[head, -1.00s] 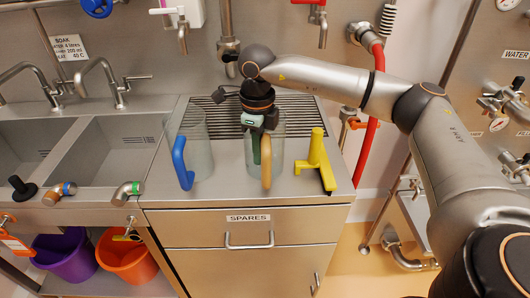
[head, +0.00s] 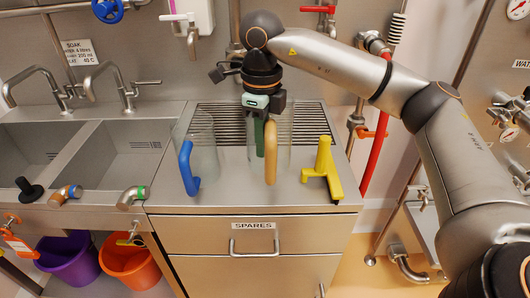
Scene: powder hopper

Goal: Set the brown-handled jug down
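The brown-handled jug (head: 270,152) is clear, with a tan handle facing me. It is upright over the grey counter, right of the blue-handled jug. My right gripper (head: 265,108) points down at the top of its handle and appears shut on it; the fingertips are partly hidden. A dark green strip (head: 259,140) shows just left of the handle; I cannot tell what it belongs to. Whether the jug's base touches the counter (head: 235,195) is not clear. My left gripper is not in view.
A clear jug with a blue handle (head: 186,168) stands close on the left. A yellow T-shaped tool (head: 323,172) stands close on the right. A slotted drain grille (head: 225,112) lies behind. Sinks (head: 120,160) are at the left. The counter's front strip is clear.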

